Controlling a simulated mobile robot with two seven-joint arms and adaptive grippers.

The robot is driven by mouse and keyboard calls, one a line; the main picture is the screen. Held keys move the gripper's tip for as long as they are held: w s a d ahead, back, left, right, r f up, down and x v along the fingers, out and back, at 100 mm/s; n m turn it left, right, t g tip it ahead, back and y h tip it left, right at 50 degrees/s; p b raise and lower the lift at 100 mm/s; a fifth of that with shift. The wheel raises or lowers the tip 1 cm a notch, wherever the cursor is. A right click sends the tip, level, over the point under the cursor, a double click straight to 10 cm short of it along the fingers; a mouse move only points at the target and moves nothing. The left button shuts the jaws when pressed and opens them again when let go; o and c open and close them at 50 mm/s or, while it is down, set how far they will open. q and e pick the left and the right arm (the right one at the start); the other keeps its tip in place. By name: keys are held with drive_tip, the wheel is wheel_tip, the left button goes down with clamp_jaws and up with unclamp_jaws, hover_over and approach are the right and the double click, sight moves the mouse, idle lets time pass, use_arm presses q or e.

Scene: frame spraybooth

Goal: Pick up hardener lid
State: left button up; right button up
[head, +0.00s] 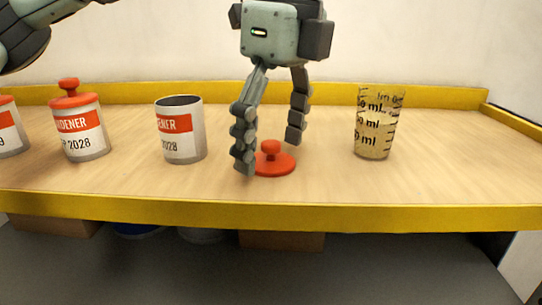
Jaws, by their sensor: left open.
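The loose red hardener lid (276,163) lies flat on the wooden shelf with its round knob up. My left gripper (269,158) points down over it with its fingers spread. One finger is at the lid's left edge and partly in front of it; the other is behind and to the right of the knob. I cannot tell if a finger touches the lid. An open hardener can (182,143) without a lid stands left of the gripper. Another hardener can (81,135) farther left wears a red lid (72,94). My right gripper is not in view.
A clear measuring cup (377,135) with black markings stands to the right. Part of another labelled can (10,130) shows at the left edge. The shelf (330,195) has yellow edges (400,217) front and back. Its right end is clear.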

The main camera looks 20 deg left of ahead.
use_arm(q)
drive_tip(key=shift+c, duration=0.6)
drive_tip(key=c, duration=0.7)
drive_tip(key=shift+c, duration=0.2)
drive_tip(key=shift+r, duration=0.1)
